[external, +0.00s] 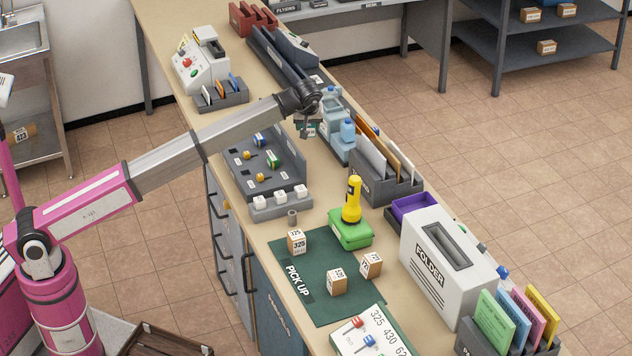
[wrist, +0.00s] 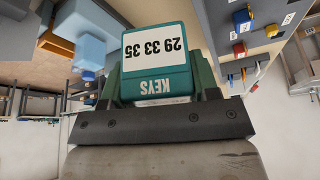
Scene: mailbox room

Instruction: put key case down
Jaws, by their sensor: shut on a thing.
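My gripper (external: 308,128) is above the counter in the external view, over the far end of a grey sorting tray (external: 240,173). It is shut on the key case (wrist: 153,62), a teal case with a white label reading "29 33 35" and "KEYS". The label is upside down in the wrist view. In the external view the key case (external: 306,128) is small and partly hidden by my gripper. It is held above the counter, beside a light blue bottle holder (external: 338,147); I cannot tell whether they touch.
The counter (external: 318,208) is crowded. A green pick-up mat (external: 318,305) with small boxes lies nearer the camera. Envelopes stand in a rack (external: 390,190). A white folder box (external: 440,265) stands at the right.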

